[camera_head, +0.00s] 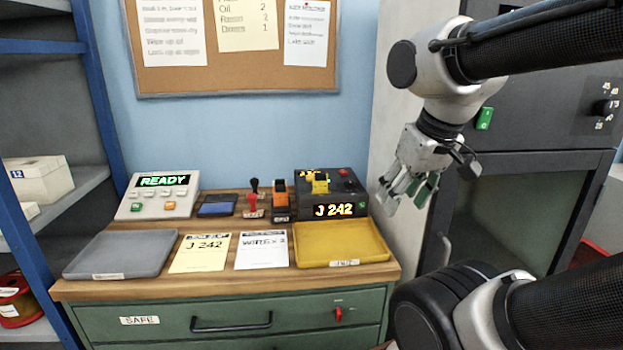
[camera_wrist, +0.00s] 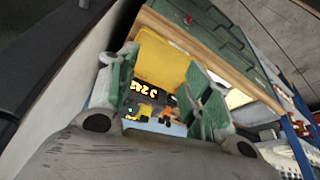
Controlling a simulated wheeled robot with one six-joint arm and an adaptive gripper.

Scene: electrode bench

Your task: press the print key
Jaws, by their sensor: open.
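A white console (camera_head: 159,195) with a lit READY display (camera_head: 163,181) stands at the back left of the bench. Its sloped face carries several small keys, among them a green key (camera_head: 136,208) and an orange key (camera_head: 170,206). The key labels are too small to read, so I cannot tell which is the print key. A dark device (camera_head: 347,188) with a lit J 242 display (camera_head: 334,210) and a red button stands at the back right. My gripper (camera_head: 406,192) is open and empty, right of this device and apart from it. In the wrist view my gripper (camera_wrist: 162,88) also shows empty fingers.
A grey tray (camera_head: 121,255) and a yellow tray (camera_head: 342,243) flank two paper cards on the wooden bench. A dark blue pad (camera_head: 217,205), a red-handled stamp (camera_head: 253,199) and an orange-black tool (camera_head: 280,200) stand between the devices. A grey cabinet (camera_head: 515,200) is behind my arm.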

